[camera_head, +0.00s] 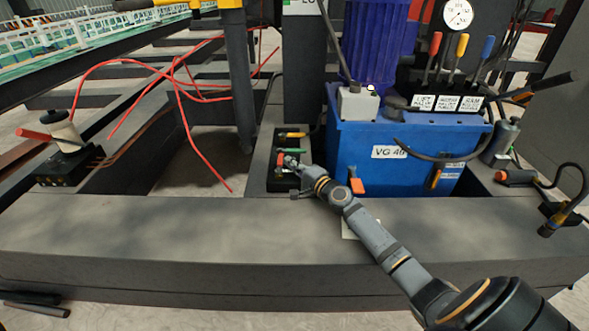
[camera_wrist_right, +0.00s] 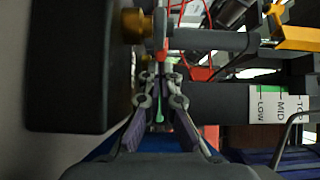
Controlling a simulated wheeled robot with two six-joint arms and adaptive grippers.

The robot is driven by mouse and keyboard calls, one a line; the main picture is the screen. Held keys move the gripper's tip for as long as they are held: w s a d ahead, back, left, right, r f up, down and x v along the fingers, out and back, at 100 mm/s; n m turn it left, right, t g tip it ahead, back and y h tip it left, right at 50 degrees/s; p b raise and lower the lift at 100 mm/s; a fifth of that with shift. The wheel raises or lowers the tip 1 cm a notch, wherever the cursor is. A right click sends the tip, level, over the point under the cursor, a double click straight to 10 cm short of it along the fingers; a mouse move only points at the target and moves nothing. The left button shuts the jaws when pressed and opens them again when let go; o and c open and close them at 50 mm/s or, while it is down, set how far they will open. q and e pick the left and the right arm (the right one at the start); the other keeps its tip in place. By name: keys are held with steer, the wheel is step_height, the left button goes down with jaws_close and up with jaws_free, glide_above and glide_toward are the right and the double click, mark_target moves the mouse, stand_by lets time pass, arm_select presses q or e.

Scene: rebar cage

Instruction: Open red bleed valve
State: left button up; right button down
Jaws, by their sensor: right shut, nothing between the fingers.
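A small black valve block (camera_head: 282,183) sits on the grey beam in the centre of the head view. My right gripper (camera_head: 292,163) is at the block, right by the red handle, and partly hides the block. In the right wrist view, my right gripper (camera_wrist_right: 160,72) is shut and empty. A red part (camera_wrist_right: 162,42) shows just beyond its fingertips; I cannot tell whether they touch. A green part (camera_wrist_right: 159,104) shows behind the fingers. My left gripper is not in view.
A blue power unit (camera_head: 345,140) stands right of the block, with levers and a gauge (camera_head: 457,14) above. Red hoses (camera_head: 185,100) loop at the left. A dark post (camera_head: 303,90) rises behind the block. The beam's front (camera_head: 160,235) is clear.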

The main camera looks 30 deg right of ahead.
step_height(320, 180, up, 10)
stand_by(0.8)
